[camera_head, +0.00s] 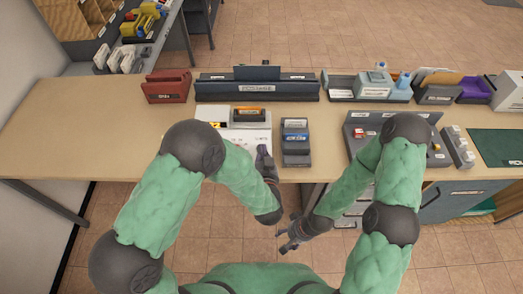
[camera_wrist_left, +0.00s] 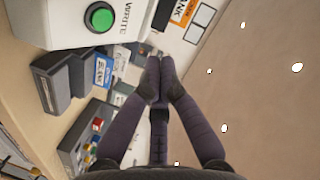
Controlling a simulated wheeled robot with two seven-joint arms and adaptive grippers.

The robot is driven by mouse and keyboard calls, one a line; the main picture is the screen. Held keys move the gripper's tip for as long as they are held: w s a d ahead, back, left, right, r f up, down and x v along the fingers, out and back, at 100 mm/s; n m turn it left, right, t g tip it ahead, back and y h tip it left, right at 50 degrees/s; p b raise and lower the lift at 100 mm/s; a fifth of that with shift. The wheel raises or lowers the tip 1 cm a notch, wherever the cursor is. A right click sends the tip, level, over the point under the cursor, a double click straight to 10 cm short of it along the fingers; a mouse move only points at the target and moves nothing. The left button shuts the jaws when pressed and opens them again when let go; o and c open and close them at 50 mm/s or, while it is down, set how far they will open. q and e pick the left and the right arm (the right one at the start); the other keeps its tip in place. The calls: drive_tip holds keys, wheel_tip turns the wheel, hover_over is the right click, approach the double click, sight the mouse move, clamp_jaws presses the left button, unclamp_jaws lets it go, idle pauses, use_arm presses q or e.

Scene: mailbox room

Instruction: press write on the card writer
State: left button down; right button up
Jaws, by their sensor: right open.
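The card writer (camera_head: 235,133) is a white box at the table's front, with an orange-and-black card-like piece (camera_head: 248,114) at its back. In the left wrist view its round green button (camera_wrist_left: 99,17) shows at the upper left beside the word WRITE. My left gripper (camera_head: 263,152) is at the writer's right front edge in the head view. Its fingertips (camera_wrist_left: 160,60) are together with nothing seen between them, apart from the green button. My right gripper (camera_head: 287,240) is low in front of the table, open and empty.
A dark card holder (camera_head: 296,152) with blue and white cards stands right of the writer. A dark grey tray (camera_head: 365,117) is further right. A long dark rack (camera_head: 257,90) and a red holder (camera_head: 166,92) stand behind. The table's left side is clear.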

use_arm(q)
drive_tip(key=shift+w+f+b, duration=0.65)
drive_tip(key=shift+f+b, duration=0.15)
drive_tip(key=shift+f, duration=0.15)
drive_tip(key=shift+w+f+b, duration=0.65)
drive_tip(key=shift+f+b, duration=0.1)
drive_tip(key=shift+f, duration=0.2)
drive_tip(key=shift+w+f+b, duration=0.65)
drive_tip(key=shift+f+b, duration=0.15)
drive_tip(key=shift+f, duration=0.15)
drive_tip(key=shift+w+f+b, duration=0.2)
drive_tip(key=shift+f+b, duration=0.1)
drive_tip(key=shift+f, duration=0.05)
drive_tip(key=shift+w+f+b, duration=0.2)
drive_tip(key=shift+f+b, duration=0.1)
drive_tip(key=shift+r, duration=0.1)
drive_tip(key=shift+s+r+p, duration=0.45)
drive_tip(key=shift+r+p, duration=0.1)
drive_tip(key=shift+p, duration=0.05)
